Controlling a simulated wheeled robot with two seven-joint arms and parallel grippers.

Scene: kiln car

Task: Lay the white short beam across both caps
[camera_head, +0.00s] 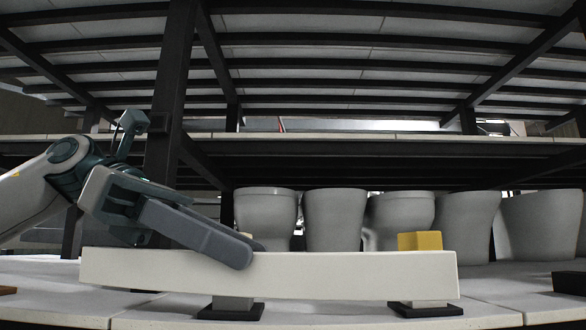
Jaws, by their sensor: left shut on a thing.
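The white short beam (330,276) lies nearly level across the middle of the view, its right end slightly lower. My left gripper (246,252) comes in from the left and is shut on the beam left of its middle. Two short posts on dark base plates show below the beam, a left post (232,303) and a right post (428,304). A yellow cap (420,241) shows above the beam's top edge at the right post, behind the beam. The left cap is mostly or wholly hidden by the beam and gripper. My right gripper is out of view.
Several pale grey pots (335,218) stand in a row behind the beam. Dark frame uprights (168,110) and a slatted shelf (370,145) rise above.

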